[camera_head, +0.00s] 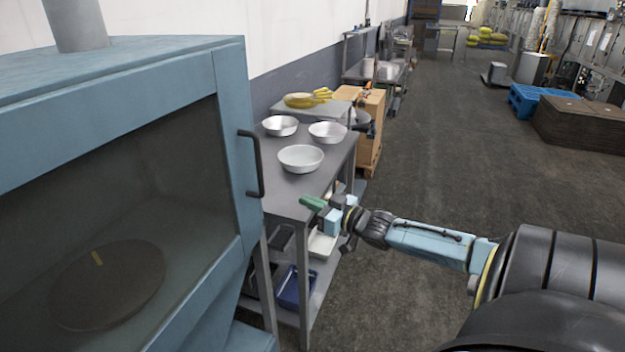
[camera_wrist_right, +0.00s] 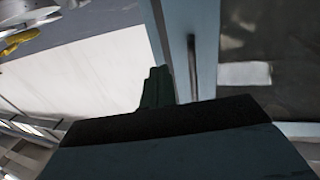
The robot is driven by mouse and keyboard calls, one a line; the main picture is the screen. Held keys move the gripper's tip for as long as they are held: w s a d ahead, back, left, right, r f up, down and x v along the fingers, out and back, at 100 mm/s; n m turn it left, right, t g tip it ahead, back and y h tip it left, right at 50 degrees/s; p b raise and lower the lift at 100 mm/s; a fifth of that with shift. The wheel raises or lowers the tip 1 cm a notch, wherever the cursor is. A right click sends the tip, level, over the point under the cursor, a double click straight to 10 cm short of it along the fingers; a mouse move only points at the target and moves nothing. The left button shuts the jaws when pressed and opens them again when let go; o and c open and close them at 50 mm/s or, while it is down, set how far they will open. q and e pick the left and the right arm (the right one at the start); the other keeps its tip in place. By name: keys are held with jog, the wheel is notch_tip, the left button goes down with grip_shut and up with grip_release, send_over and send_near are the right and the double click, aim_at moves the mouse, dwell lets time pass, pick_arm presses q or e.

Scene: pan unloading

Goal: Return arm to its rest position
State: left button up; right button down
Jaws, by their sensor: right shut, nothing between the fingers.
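My right arm comes in from the lower right in the head view. Its gripper (camera_head: 312,203) has green fingertips and is beside the near right edge of the grey metal table (camera_head: 290,198), with nothing held. The right wrist view shows the green fingers (camera_wrist_right: 157,88) together, with a pale surface to their left. My left gripper is not in view.
A blue oven-like cabinet (camera_head: 230,150) with a glass front and dark handle (camera_head: 256,165) stands left of the table. A round dark plate (camera_head: 108,285) is inside. A blue bin (camera_head: 295,288) sits on the table's lower shelf.

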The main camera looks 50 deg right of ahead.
jog(key=shift+s, duration=0.3)
jog(key=s+a+f+m+g+h+b, duration=0.1)
jog(key=s+f+g+b, duration=0.3)
jog(key=f, duration=0.8)
jog(key=s+a+f+g+h+p, duration=0.15)
jog(key=s+f, duration=0.45)
jog(key=f, duration=0.7)
jog(key=s+a+f+m+g+h+b, duration=0.15)
jog(key=s+f, duration=0.45)
jog(key=f, duration=0.6)
jog(key=s+a+f+n+g+y+b, duration=0.1)
jog(key=s+a+f+g, duration=0.4)
jog(key=s+a+f, duration=0.6)
jog(key=s+a+f+n+g+b, duration=0.2)
jog(key=s+a+f+g+b, duration=0.2)
jog(key=s+a+f, duration=0.7)
jog(key=s+a, duration=0.1)
jog(key=s, duration=0.4)
jog(key=shift+s+f+g+y, duration=0.4)
jog(key=shift+n, duration=0.25)
